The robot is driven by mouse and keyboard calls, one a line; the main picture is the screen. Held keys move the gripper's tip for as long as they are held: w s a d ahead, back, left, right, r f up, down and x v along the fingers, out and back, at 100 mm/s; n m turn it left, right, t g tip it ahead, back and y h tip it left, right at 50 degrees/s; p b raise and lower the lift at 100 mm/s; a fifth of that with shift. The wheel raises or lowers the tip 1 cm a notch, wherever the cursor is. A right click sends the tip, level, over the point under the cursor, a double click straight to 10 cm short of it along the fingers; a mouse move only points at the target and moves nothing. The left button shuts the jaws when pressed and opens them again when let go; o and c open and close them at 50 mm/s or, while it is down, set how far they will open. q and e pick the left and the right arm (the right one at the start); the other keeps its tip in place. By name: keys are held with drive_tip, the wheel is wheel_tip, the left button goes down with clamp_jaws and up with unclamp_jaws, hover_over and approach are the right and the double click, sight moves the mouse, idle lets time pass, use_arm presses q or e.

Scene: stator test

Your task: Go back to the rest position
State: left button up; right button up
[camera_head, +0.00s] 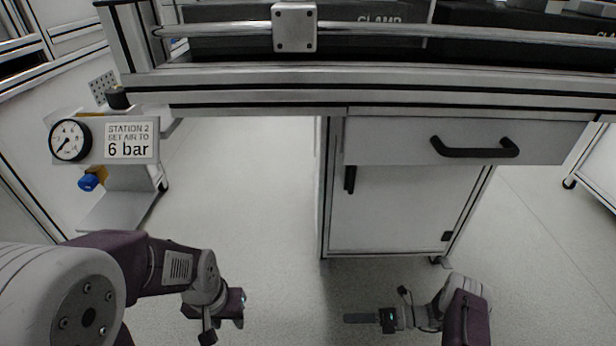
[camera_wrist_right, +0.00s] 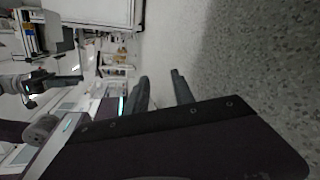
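My left gripper (camera_head: 238,308) is low over the floor, left of centre in the head view, and points away from its arm to the right. Its fingers are too small and foreshortened to tell their opening. My right gripper (camera_head: 352,318) is low and right of centre, pointing left, with its fingers seen edge-on. In the right wrist view the two fingers of this gripper (camera_wrist_right: 162,92) stand apart with nothing between them. Another arm of mine (camera_wrist_right: 38,84) shows at the left of that view.
A workbench (camera_head: 230,97) with a metal rail spans the top. Below it are a drawer (camera_head: 390,140) with a black handle and a cabinet (camera_head: 400,210). A pressure gauge (camera_head: 70,140) and a "6 bar" sign (camera_head: 131,140) hang at left. The floor (camera_head: 240,200) before me is clear.

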drive_tip(key=s+d+r+n+h, duration=0.25)
drive_tip(key=r+n+h, duration=0.25)
drive_tip(key=r+n, duration=0.45)
drive_tip(key=s+d+r+n+t+h, duration=0.1)
drive_tip(key=s+r+n+h, duration=0.35)
drive_tip(key=n, duration=0.85)
drive_tip(key=s+d+r+n+h, duration=0.1)
drive_tip(key=r+n+h, duration=0.5)
drive_tip(key=r+n, duration=0.45)
wheel_tip(320, 180, up, 58)
drive_tip(key=s+g+p, duration=0.1)
drive_tip(key=s+p, duration=0.1)
drive_tip(key=p, duration=5.7)
drive_tip(key=shift+s+a+y, duration=0.35)
